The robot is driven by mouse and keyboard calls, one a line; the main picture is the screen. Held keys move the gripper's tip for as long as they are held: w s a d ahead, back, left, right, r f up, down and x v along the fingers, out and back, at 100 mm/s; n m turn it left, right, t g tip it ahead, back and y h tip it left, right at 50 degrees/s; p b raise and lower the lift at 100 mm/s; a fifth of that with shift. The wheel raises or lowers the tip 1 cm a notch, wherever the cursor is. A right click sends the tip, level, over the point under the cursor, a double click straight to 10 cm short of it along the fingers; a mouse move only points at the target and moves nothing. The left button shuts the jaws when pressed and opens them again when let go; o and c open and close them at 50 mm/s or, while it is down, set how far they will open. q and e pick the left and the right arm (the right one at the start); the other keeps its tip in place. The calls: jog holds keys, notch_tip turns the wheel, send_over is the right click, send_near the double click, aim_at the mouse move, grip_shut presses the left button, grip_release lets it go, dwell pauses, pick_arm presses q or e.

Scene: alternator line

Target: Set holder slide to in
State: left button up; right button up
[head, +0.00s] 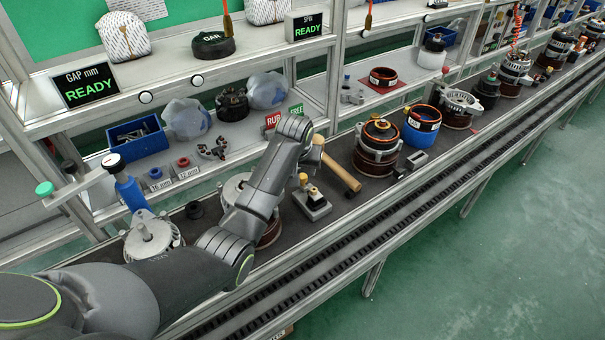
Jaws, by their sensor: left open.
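A small grey fixture (312,204) with a black and yellow top stands on the dark bench strip; it may be the holder with its slide. I cannot tell its slide's position at this size. My left arm reaches in from the lower left, and my left gripper (296,128) is at its far end, above and behind the fixture in the picture. Its fingers are mostly hidden by my wrist. I see nothing held in it. My right gripper is not in view.
A wooden-handled hammer (338,168) lies just right of my wrist. A copper-wound stator (377,150) and a blue-ringed one (421,125) stand farther right. A blue bin (137,138) is on the left. The shelf edge (200,80) runs above the bench.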

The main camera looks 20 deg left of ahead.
aim_at(302, 176)
pick_arm(q)
jog(key=x, duration=0.3)
jog(key=shift+w+f, duration=0.15)
jog(key=shift+f, duration=0.1)
jog(key=shift+x, duration=0.8)
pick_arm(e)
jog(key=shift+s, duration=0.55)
pick_arm(q)
grip_shut()
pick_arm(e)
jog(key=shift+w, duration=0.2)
